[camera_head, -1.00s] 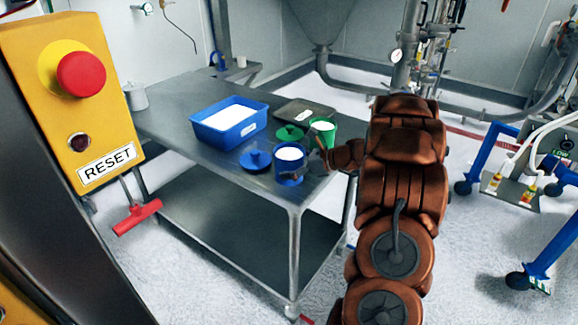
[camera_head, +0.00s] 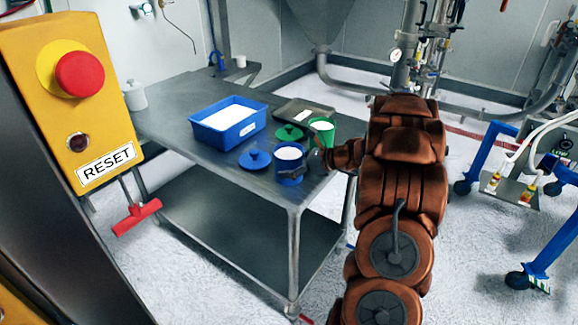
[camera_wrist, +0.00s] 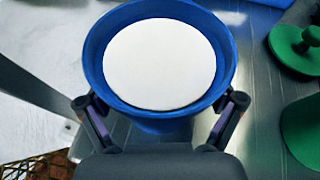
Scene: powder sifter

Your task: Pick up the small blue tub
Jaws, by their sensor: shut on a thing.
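The small blue tub (camera_head: 289,163) is upright near the front right corner of the metal table, with white powder inside. In the wrist view the tub (camera_wrist: 222,50) fills the upper middle. My gripper (camera_head: 300,173) is at the tub's right side in the head view. In the wrist view my gripper's fingers (camera_wrist: 163,115) are on both sides of the tub, shut on it below the rim. I cannot tell whether its base touches the table.
A blue lid (camera_head: 255,160) lies left of the tub. A green tub (camera_head: 322,131), a green lid (camera_head: 289,133), a grey tray (camera_head: 305,111) and a large blue bin (camera_head: 228,138) stand behind it on the metal table (camera_head: 185,105). The table's front edge is close.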

